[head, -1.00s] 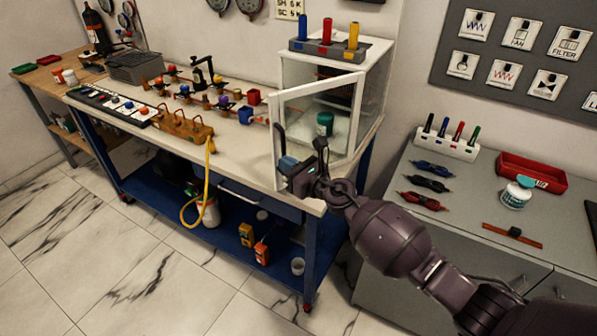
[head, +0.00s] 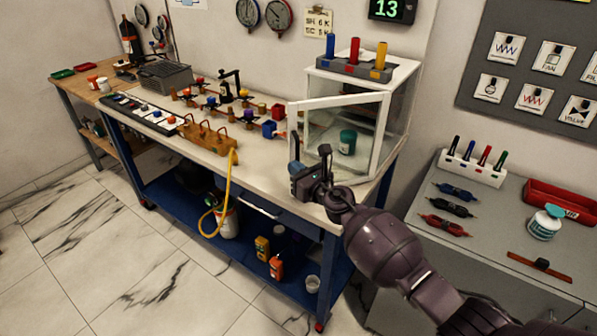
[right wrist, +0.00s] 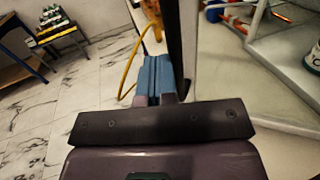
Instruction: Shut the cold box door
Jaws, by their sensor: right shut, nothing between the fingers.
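The cold box (head: 401,76) is a white-framed box with clear walls at the right end of the workbench. Its white-framed glass door (head: 340,99) stands open, with its hinge side at the right and its free edge at the left, towards me. A green jar (head: 347,141) is inside the box, seen through the glass. My right gripper (head: 311,162) is shut and empty, close to the lower free-edge side of the door. Whether it touches the door I cannot tell. My left gripper is not in view.
Red, blue and yellow cylinders (head: 355,52) stand in a holder on the box. The workbench (head: 215,160) carries gauge parts and a yellow hose (head: 228,185). A grey cabinet (head: 480,225) with pens, a red tray (head: 560,203) and a jar stands at the right.

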